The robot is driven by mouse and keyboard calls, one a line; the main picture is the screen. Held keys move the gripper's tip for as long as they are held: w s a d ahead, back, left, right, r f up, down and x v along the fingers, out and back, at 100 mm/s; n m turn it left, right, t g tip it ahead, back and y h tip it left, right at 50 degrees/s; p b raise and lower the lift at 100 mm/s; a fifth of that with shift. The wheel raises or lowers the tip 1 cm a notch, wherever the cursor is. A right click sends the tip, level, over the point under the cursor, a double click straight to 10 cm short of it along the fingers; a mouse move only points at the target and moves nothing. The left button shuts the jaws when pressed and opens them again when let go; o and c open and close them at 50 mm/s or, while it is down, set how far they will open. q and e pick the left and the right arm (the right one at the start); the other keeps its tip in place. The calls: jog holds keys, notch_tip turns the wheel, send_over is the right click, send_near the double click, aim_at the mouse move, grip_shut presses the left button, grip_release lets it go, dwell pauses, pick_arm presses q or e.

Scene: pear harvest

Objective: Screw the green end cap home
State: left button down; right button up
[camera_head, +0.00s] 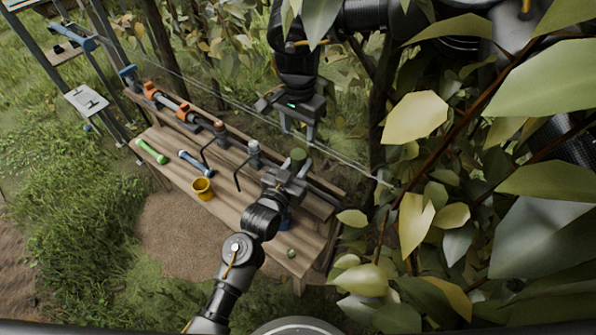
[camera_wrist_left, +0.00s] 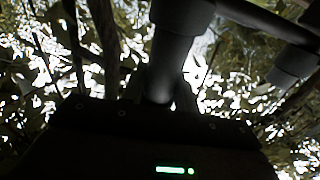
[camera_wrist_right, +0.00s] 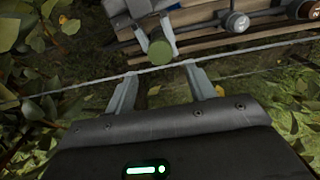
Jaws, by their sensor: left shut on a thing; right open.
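The green end cap (camera_head: 298,155) shows as a dull green disc at the upper end of a part at my left gripper. It also shows in the right wrist view (camera_wrist_right: 160,47), beyond my right fingertips. My left gripper (camera_head: 294,173) is shut on that part, a dark pipe (camera_wrist_left: 168,60) in the left wrist view. My right gripper (camera_head: 298,132) is open and empty above and behind the cap. Its two fingers (camera_wrist_right: 160,78) are apart, with the cap just past them. How far the cap is threaded on cannot be told.
A wooden bench (camera_head: 235,205) holds a yellow cup (camera_head: 203,187), a green-handled tool (camera_head: 151,152), a blue tool (camera_head: 197,163) and a small green piece (camera_head: 291,253). A wire (camera_wrist_right: 80,88) crosses near my right fingers. Large leaves (camera_head: 415,117) crowd the right side.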

aim_at(298, 154)
dwell(0.3)
jog(key=shift+f, duration=4)
